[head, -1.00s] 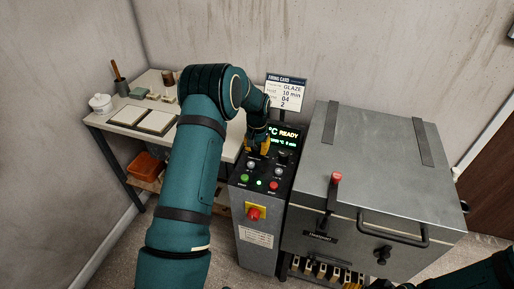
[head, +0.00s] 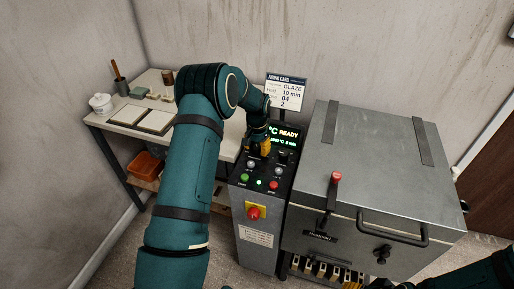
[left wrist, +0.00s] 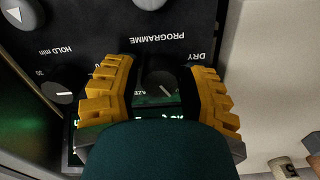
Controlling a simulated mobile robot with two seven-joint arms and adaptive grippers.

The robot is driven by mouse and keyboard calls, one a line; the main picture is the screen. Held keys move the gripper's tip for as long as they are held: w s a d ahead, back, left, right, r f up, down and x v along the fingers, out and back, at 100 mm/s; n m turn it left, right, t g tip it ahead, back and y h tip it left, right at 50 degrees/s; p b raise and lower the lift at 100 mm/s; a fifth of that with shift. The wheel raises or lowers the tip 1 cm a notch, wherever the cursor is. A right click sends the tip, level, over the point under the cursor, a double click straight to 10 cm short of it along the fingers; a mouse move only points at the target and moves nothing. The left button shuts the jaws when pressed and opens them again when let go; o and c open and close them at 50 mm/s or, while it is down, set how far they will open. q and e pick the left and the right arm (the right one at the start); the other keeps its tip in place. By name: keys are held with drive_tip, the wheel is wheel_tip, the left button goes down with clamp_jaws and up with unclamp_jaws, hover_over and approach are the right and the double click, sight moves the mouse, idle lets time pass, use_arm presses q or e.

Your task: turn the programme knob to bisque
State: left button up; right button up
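The dark round programme knob (left wrist: 160,86) lies between the yellow fingers of my left gripper (left wrist: 160,98) in the left wrist view. The knob's pale pointer mark slants to the lower right in that view. The upside-down word DRY stands beyond the upper right of the knob, and part of a word like GLAZE shows at its lower left. The bisque mark cannot be seen. In the head view my left gripper (head: 262,147) is at the top of the control panel (head: 246,166).
The kiln (head: 370,150) stands right of the panel. A firing card (head: 286,93) behind it reads GLAZE, and the display (head: 288,135) says READY. A hold knob (left wrist: 62,92) is beside the gripper. A worktable (head: 112,125) is at the left.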

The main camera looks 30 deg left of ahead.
sight(257, 147)
use_arm(q)
drive_tip(key=shift+o, duration=1.1)
wheel_tip(257, 147, up, 12)
